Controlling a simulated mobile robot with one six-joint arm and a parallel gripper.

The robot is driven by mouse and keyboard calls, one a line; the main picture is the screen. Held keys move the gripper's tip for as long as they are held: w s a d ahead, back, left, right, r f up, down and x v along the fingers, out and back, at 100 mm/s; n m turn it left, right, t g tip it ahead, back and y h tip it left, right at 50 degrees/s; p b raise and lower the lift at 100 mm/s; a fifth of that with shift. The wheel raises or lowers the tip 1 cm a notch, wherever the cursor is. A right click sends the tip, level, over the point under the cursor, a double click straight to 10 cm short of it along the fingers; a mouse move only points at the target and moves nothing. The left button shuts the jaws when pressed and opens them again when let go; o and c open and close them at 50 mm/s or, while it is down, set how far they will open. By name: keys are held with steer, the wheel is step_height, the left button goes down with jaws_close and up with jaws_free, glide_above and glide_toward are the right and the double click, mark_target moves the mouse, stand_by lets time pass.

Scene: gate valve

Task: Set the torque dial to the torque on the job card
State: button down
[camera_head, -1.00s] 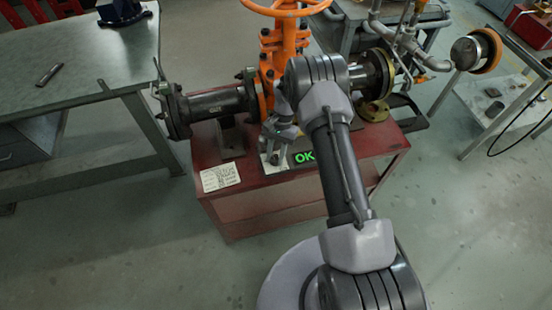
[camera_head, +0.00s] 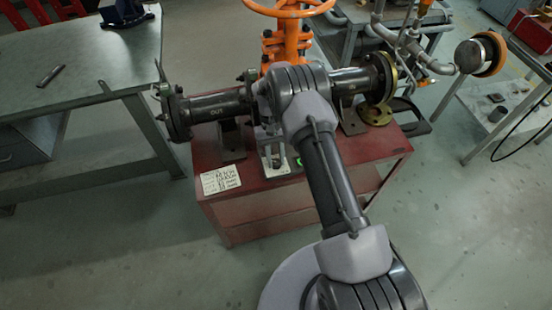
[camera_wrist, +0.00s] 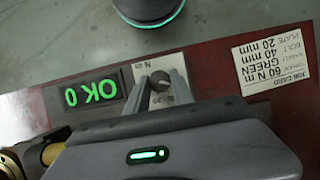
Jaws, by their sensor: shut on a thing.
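The torque dial (camera_wrist: 160,78) is a small grey round knob on a pale plate (camera_wrist: 143,73) marked N m in the wrist view. My gripper (camera_wrist: 161,86) is shut on the dial, a finger on each side. The dark display (camera_wrist: 92,95) beside it shows green characters, seen upside down. The job card (camera_wrist: 271,58) lies on the other side, upside down, and reads 60 N m, GREEN, 40 mm, 20 mm. It also shows in the head view (camera_head: 220,179). There my arm hides the dial and most of the display.
The red stand (camera_head: 255,197) carries the plate, the card and a dark pipe (camera_head: 215,106) with an orange valve (camera_head: 286,42) behind my arm. A grey workbench (camera_head: 90,70) is at left. A side table (camera_head: 500,105) is at right. Floor in front is clear.

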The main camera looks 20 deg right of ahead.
steer(key=shift+w, duration=0.1)
stand_by(0.4)
steer(key=c, duration=1.1)
jaws_free()
steer(key=p+v, duration=0.3)
steer(key=v, duration=0.9)
steer(key=shift+p, duration=0.4)
